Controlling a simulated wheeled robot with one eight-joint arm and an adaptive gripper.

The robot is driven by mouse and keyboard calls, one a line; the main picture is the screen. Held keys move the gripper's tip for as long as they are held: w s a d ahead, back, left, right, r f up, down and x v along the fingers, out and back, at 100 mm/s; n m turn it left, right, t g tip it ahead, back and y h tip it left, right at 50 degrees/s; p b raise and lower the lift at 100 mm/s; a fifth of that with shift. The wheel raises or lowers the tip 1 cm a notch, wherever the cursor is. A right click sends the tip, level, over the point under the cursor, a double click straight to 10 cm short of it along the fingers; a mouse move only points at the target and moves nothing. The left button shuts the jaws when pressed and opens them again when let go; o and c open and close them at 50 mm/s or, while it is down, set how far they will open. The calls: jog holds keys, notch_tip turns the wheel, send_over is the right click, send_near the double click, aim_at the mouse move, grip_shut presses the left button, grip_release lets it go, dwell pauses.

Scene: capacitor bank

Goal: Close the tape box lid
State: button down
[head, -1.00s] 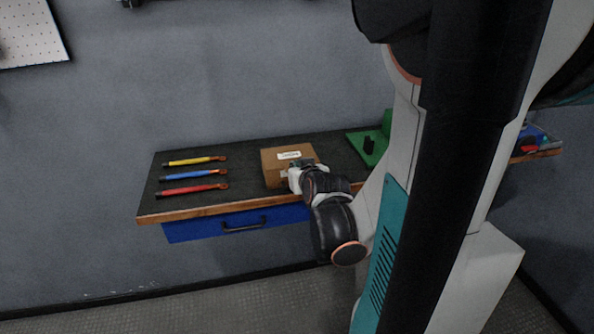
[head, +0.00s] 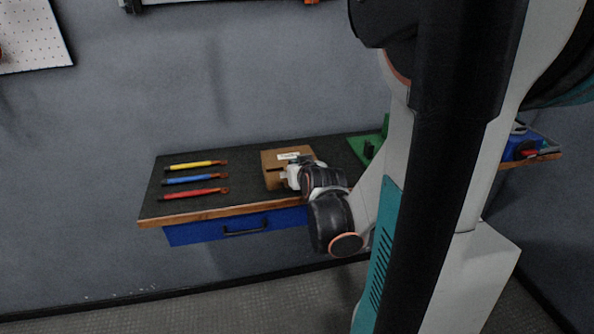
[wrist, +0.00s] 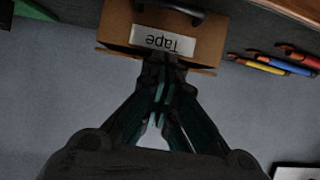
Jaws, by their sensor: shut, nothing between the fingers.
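The brown cardboard tape box (head: 271,174) sits on the dark bench top, with a white label on its upper face. In the wrist view the box (wrist: 117,25) is at the top, its "Tape" label upside down. A brown flap edge (wrist: 205,70), wider than the box body, runs below the label; I cannot tell how far the lid is open. My gripper (wrist: 160,92) is shut and empty, its fingertips close to this edge beneath the label; contact is unclear. In the head view my gripper (head: 292,175) is at the box's front right, its fingers mostly hidden.
Yellow (head: 190,166), blue (head: 190,180) and red (head: 190,194) handled tools lie left of the box. A green object (head: 362,150) stands to its right. A blue drawer (head: 200,231) with a dark handle is under the bench. The bench between tools and box is clear.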

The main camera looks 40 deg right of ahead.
jog(key=s+a+p, duration=0.1)
jog(key=s+a, duration=0.4)
jog(key=s, duration=0.3)
jog(key=shift+s+f+p, duration=0.15)
jog(key=shift+f+p, duration=0.15)
jog(key=shift+p, duration=0.1)
